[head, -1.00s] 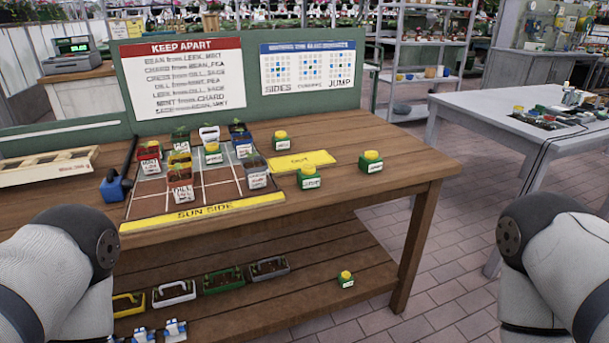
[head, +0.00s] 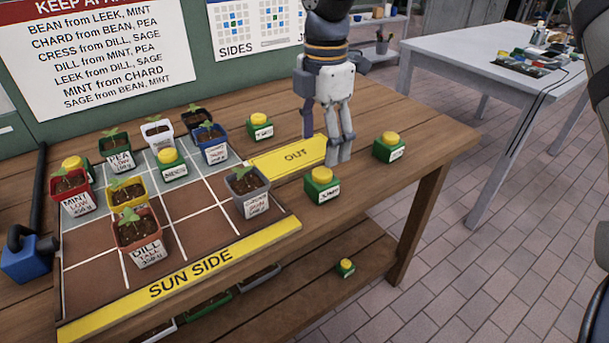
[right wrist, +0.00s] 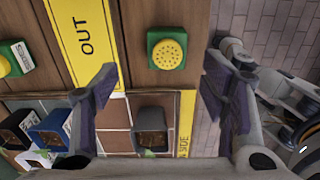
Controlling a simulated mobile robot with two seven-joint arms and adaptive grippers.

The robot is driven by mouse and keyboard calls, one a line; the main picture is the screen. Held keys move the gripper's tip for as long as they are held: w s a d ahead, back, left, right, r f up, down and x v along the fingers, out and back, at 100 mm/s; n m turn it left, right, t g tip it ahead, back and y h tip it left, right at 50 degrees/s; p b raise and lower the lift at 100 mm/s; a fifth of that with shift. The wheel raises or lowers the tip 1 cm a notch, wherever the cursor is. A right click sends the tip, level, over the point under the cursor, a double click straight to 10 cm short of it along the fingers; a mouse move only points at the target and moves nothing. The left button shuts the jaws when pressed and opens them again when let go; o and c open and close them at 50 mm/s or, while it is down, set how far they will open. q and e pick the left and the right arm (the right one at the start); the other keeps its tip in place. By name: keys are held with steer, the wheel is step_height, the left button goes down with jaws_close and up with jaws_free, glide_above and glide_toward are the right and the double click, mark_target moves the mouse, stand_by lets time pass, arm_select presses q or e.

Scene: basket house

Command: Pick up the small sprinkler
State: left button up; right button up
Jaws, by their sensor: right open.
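Several small sprinklers, green blocks with round yellow heads and white labels, are in view; the labels are too small to read surely. One sprinkler (head: 322,186) stands on the table beside the front right end of the yellow OUT strip (head: 288,157). My right gripper (head: 338,158) points down just behind and above it, open and empty. In the right wrist view, this sprinkler (right wrist: 167,50) lies ahead between the spread fingers (right wrist: 160,72), apart from them. Other sprinklers stand behind the strip (head: 259,126), to the right (head: 389,148) and on the lower shelf (head: 345,267). My left gripper is out of view.
A planting grid (head: 205,225) at left holds several labelled pots and two sprinklers (head: 172,165) (head: 75,170). A grey pot (head: 248,192) stands near the right gripper's sprinkler.

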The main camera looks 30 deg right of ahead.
mark_target(322, 171)
steer(key=f, duration=0.6)
steer(key=s+f, duration=0.1)
steer(key=f, duration=0.2)
steer(key=shift+a, duration=0.1)
steer(key=c, duration=1.3)
